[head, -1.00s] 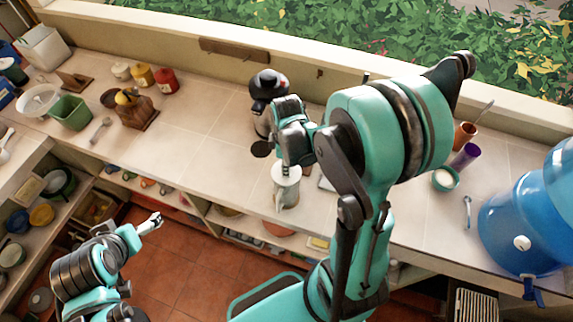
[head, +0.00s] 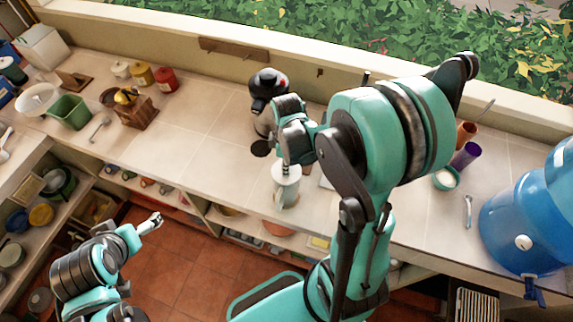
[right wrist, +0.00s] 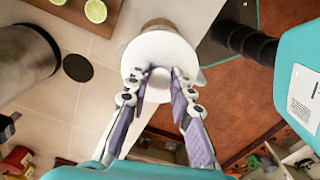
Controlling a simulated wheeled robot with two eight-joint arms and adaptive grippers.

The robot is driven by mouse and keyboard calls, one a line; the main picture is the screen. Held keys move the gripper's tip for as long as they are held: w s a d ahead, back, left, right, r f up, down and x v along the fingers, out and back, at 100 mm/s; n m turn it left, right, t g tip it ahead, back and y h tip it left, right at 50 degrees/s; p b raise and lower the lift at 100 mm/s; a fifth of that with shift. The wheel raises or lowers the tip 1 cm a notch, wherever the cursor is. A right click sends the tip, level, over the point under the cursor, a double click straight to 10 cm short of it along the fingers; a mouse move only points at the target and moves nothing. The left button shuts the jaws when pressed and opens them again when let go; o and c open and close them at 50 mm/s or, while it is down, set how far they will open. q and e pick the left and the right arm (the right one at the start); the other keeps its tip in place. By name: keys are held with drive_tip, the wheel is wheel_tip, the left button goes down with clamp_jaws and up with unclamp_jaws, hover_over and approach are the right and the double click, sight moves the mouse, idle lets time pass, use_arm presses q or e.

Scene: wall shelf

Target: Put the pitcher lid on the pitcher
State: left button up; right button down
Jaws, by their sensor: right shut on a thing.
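The pitcher (head: 283,195) stands near the counter's front edge, below my right gripper. The pale round lid (head: 287,173) is at the pitcher's top in the head view. In the right wrist view the lid is a white disc (right wrist: 160,50) that hides most of what is under it. My right gripper (head: 286,163) is shut on the lid from above; its fingers (right wrist: 160,80) meet the lid's near part. I cannot tell whether the lid touches the pitcher's rim. My left gripper (head: 156,219) hangs over the floor, far from both; its jaws are too small to judge.
A dark-topped metal jar or kettle (head: 267,90) stands behind my right gripper, with a dark round disc (head: 261,148) near it. A cutting board with lime halves (right wrist: 75,12) lies close by. A blue water dispenser (head: 520,225) is at right. The counter left of the pitcher is clear.

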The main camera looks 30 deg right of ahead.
drive_tip(key=shift+f+b, duration=0.4)
drive_tip(key=shift+b, duration=0.05)
idle(0.4)
idle(0.3)
drive_tip(key=c, duration=1.3)
unclamp_jaws()
drive_tip(key=shift+o, duration=0.2)
drive_tip(key=shift+r, duration=0.15)
drive_tip(key=shift+r+p, duration=2.65)
drive_tip(key=shift+r, duration=0.75)
